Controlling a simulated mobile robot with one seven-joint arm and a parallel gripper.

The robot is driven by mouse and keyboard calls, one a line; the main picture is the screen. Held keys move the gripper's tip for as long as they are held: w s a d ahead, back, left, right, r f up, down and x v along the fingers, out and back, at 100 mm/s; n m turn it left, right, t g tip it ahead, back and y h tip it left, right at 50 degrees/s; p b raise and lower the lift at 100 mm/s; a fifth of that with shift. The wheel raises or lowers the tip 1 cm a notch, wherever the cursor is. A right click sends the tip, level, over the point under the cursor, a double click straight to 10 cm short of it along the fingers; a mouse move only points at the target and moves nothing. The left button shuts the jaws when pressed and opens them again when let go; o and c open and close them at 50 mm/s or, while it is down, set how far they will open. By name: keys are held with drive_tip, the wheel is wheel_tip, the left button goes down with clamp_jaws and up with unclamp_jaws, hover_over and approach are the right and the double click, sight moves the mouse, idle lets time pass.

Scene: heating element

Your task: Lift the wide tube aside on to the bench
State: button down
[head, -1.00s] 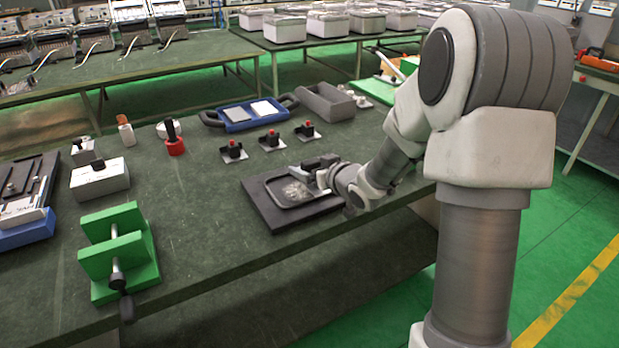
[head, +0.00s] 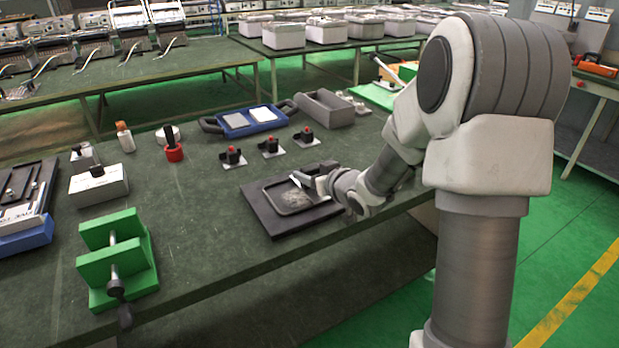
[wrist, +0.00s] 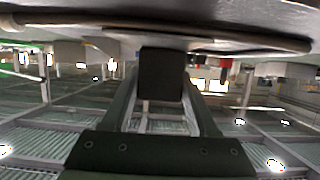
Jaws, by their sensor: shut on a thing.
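A grey rounded loop, which I take to be the wide tube (head: 265,194), shows at a flat dark base plate (head: 268,217) near the front edge of the bench. My gripper (head: 303,181) is at the loop's back right side, low over the plate. In the wrist view, my gripper (wrist: 160,75) is shut at the grey rim of the tube (wrist: 270,42), which is seen nearly edge-on across the top. The exact contact is dark and partly hidden by the fingers. I cannot tell whether the loop touches the plate.
Three small red-topped parts (head: 270,147) stand behind the plate. A blue tray (head: 240,124) and a grey open box (head: 325,108) are farther back. A green fixture (head: 118,258) stands at the front left. The bench (head: 200,225) between fixture and plate is clear.

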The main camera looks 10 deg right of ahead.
drive_tip(key=shift+r, duration=0.65)
drive_tip(key=r+p, duration=0.1)
drive_tip(key=r, duration=0.1)
drive_tip(key=d+r+p, duration=0.1)
drive_tip(key=r, duration=0.1)
drive_tip(key=shift+s, duration=0.1)
drive_tip(key=s+d+r+p, duration=0.3)
drive_tip(key=d+r+p, duration=0.25)
drive_tip(key=d, duration=0.45)
wheel_tip(320, 180, up, 6)
drive_tip(key=m+h+p, duration=0.4)
drive_tip(key=p, duration=0.3)
hover_over(315, 167)
drive_tip(key=a, duration=0.1)
drive_tip(key=shift+t, duration=0.3)
drive_tip(key=s+f, duration=0.2)
drive_tip(key=f, duration=0.2)
drive_tip(key=s+f, duration=0.2)
drive_tip(key=f, duration=0.2)
drive_tip(key=s+f, duration=0.2)
drive_tip(key=f, duration=0.2)
drive_tip(key=shift+s+a+f, duration=0.1)
drive_tip(key=shift+s+f, duration=0.25)
drive_tip(key=shift+s, duration=0.05)
drive_tip(key=shift+s+f, duration=0.3)
drive_tip(key=shift+w+h, duration=0.1)
drive_tip(key=shift+h, duration=0.2)
